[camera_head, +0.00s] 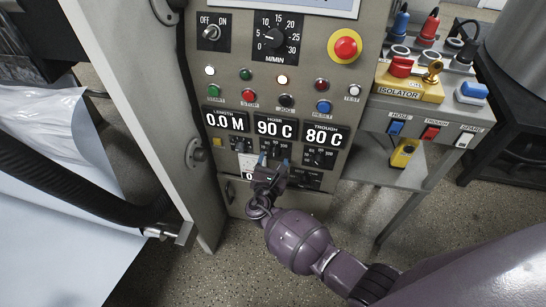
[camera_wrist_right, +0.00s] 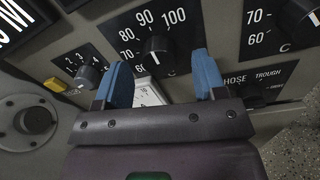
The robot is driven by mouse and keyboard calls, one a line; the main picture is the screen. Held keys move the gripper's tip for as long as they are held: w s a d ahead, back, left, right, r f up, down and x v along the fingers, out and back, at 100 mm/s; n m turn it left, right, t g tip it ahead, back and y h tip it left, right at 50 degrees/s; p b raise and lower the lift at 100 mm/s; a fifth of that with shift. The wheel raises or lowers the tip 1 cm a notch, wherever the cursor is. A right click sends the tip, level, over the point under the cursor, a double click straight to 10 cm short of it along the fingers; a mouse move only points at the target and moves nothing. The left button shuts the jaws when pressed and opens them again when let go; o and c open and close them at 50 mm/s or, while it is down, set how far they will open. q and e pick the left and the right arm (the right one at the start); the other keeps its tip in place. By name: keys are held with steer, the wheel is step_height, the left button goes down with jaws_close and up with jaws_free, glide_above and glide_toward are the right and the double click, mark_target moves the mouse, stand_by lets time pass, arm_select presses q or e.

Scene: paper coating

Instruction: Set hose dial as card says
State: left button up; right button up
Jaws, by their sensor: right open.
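The hose dial (camera_wrist_right: 157,48) is a black knob on a black plate marked 60 to 100. In the right wrist view it sits just beyond and between my right gripper's blue fingertips (camera_wrist_right: 162,72). Whether they touch it I cannot tell. Its setting is hard to read. In the head view my right gripper (camera_head: 274,165) is in front of the panel and partly hides this dial (camera_head: 276,146). The hose display (camera_head: 275,127) reads 90 C. A white printed piece, perhaps the card (camera_wrist_right: 147,92), shows partly behind the left finger; its text is unreadable. My left gripper is not seen.
The trough dial (camera_head: 319,155) is close on the right, under a display (camera_head: 325,137) reading 80 C. Buttons and a red emergency stop (camera_head: 345,46) are above. A hose-and-trough selector (camera_wrist_right: 254,98) is below right. A black hose (camera_head: 80,190) hangs at left.

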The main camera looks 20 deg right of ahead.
steer(key=shift+w+d+f, duration=0.1)
steer(key=shift+w+d, duration=0.25)
steer(key=shift+w, duration=0.25)
steer(key=shift+w+d, duration=0.15)
steer(key=shift+w, duration=0.05)
steer(key=c, duration=0.9)
